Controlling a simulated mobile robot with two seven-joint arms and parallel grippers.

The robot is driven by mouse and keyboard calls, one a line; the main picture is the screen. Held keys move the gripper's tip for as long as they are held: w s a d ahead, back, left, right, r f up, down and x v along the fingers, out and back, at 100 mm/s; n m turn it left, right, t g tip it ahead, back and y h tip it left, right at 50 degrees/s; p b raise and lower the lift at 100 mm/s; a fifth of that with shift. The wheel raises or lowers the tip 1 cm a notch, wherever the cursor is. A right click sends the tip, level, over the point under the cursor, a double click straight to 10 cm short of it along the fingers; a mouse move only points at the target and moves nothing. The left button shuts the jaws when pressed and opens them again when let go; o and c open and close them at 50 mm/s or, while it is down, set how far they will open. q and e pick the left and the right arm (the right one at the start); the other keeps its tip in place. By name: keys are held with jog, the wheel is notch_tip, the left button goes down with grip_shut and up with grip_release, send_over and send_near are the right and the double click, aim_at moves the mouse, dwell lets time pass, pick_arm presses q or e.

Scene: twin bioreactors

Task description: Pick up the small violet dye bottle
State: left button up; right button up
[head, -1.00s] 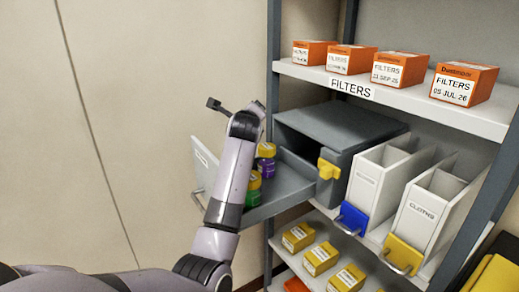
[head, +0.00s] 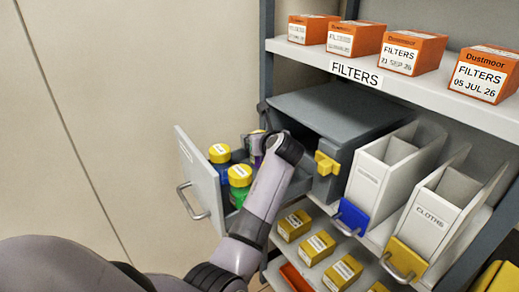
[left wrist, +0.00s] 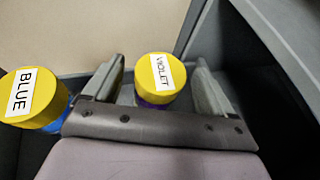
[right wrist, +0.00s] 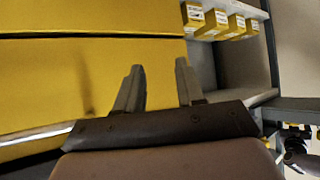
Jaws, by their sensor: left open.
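The violet dye bottle has a yellow cap labelled VIOLET and a purple body; in the left wrist view its cap (left wrist: 160,72) shows between the two fingers. My left gripper (left wrist: 159,64) is open, with one finger on each side of the bottle and no clear sign of gripping. In the head view the violet bottle (head: 256,146) is mostly hidden behind my left arm, inside the open drawer (head: 203,180). My right gripper (right wrist: 158,76) is open and empty, in front of a yellow surface.
A blue bottle (head: 219,155) and a green bottle (head: 239,177) stand in the drawer, left of the violet one. The drawer's grey housing (head: 340,115) is to the right. White bins (head: 385,165), a shelf of orange filter boxes (head: 410,52) and small yellow boxes (head: 315,248) are farther right.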

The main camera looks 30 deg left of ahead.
pick_arm(q)
jog(key=shift+x, duration=1.8)
jog(key=shift+f, duration=0.1)
jog(key=shift+d, duration=0.1)
jog(key=c, duration=1.2)
jog(key=shift+o, duration=0.2)
